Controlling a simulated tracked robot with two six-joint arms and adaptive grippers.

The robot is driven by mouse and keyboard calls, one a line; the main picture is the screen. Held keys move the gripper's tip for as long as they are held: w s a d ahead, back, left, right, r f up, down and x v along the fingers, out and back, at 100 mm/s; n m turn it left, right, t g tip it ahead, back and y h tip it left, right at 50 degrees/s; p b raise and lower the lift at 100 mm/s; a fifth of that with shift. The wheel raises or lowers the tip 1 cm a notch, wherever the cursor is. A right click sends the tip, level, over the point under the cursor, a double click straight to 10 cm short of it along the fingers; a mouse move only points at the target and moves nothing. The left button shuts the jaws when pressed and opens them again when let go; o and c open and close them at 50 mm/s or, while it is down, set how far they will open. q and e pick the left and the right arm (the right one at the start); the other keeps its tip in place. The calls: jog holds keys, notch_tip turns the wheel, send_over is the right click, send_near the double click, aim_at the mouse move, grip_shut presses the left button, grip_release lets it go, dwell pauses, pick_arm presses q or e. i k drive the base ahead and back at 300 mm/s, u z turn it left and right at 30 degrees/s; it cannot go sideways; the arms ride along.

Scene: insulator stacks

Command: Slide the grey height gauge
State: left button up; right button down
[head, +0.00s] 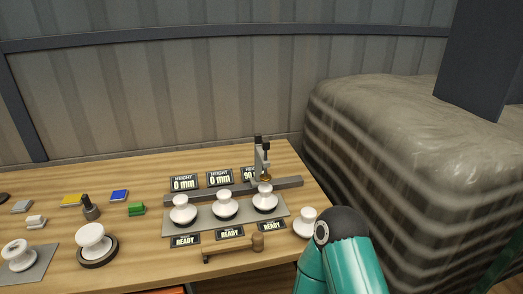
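The grey height gauge (262,161) stands upright at the right part of a long dark grey rail (210,193) on the wooden table. It is behind the rightmost of three white insulators (265,203) and partly covers the right height display (248,174), which seems to start with 90. The left display (184,183) and middle display (219,178) read 0 mm. The other two insulators are at the left (183,214) and middle (224,208) of a grey plate (204,227). Neither gripper shows; only a teal link of my own arm is at the bottom right.
A wooden mallet (234,247) lies in front of the READY signs (230,232). More white insulators stand at the right (306,223) and left (93,242). Coloured blocks (119,196) lie at the left. A wrapped stack (410,150) stands beyond the table's right edge.

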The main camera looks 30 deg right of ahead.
aim_at(259, 162)
jog(key=u, duration=1.2)
jog(key=i, duration=0.15)
jog(key=z, duration=2.75)
jog(key=i, duration=0.15)
jog(key=z, duration=1.15)
jog(key=k, duration=1.75)
jog(key=u, duration=0.6)
jog(key=i, duration=1)
